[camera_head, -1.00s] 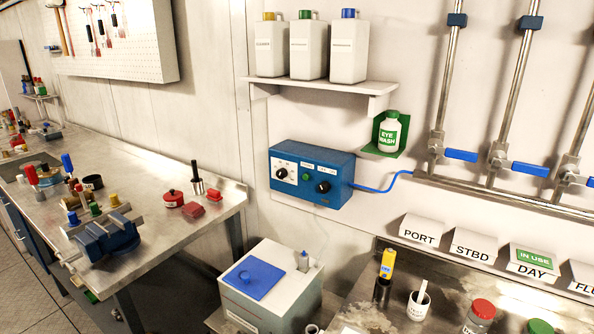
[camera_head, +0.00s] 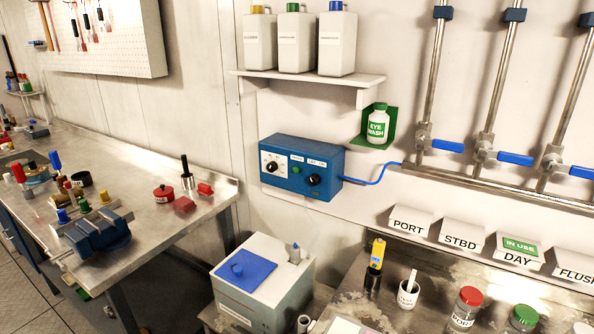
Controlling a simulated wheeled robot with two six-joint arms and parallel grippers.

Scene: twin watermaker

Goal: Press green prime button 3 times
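A blue control box (camera_head: 301,168) is fixed to the wall below the white shelf. The small green button (camera_head: 296,171) sits near the middle of its front face, under a small white label. A black knob on a white dial plate (camera_head: 272,165) is left of the button, and another black knob (camera_head: 314,180) is to its right. Nothing touches the button. Neither of my grippers shows in the head view.
A blue hose (camera_head: 374,181) runs from the box to the pipes with blue-handled valves. An eye wash bottle (camera_head: 377,126) is on a green bracket at upper right. The space before the control box looks clear.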

